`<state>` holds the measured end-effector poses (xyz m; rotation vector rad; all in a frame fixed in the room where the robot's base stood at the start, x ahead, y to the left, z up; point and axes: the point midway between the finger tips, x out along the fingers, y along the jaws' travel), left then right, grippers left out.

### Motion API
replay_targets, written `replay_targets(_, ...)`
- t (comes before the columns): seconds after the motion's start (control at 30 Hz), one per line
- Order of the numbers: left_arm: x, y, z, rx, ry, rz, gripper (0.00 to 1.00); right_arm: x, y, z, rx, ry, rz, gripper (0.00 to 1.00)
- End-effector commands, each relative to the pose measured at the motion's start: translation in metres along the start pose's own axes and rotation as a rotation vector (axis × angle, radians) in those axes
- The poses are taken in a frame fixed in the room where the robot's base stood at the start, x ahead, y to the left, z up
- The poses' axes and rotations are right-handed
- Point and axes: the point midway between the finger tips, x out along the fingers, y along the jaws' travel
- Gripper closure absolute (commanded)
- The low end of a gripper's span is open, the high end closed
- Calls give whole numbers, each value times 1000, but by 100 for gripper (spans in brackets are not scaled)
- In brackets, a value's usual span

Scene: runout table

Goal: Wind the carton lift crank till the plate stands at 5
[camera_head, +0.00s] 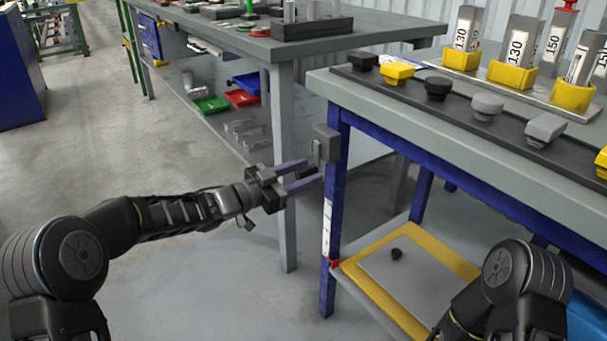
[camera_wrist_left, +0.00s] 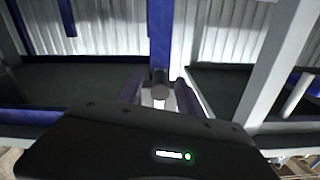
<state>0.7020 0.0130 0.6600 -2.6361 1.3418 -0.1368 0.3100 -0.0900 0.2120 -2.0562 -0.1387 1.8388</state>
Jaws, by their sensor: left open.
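The carton lift's grey crank box (camera_head: 327,143) is fixed to the top of the blue table leg. A grey round crank grip shows in the left wrist view (camera_wrist_left: 160,92). My left gripper (camera_head: 312,171) is open, with its two purple-grey fingers pointing at the crank just below and left of the box. In the left wrist view the grip lies between the fingers' directions; I cannot tell whether they touch it. The yellow lift plate (camera_head: 373,297) sits low under the table. A red pointer (camera_head: 334,263) is at the lower end of the white scale (camera_head: 327,228); its numbers are unreadable.
The table (camera_head: 400,110) above carries several knobs and yellow holders. Another workbench (camera_head: 370,32) stands behind to the left. Open floor lies around my left forearm.

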Motion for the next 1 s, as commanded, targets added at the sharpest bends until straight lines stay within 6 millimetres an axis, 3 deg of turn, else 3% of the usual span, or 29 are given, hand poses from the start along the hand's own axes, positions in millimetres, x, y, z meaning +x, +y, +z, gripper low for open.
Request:
replay_targets(0.53,0,0,0,0,0,0,99,0,0,0,0,0,0,64)
replay_targets(1.0,0,0,0,0,0,0,100,0,0,0,0,0,0,64)
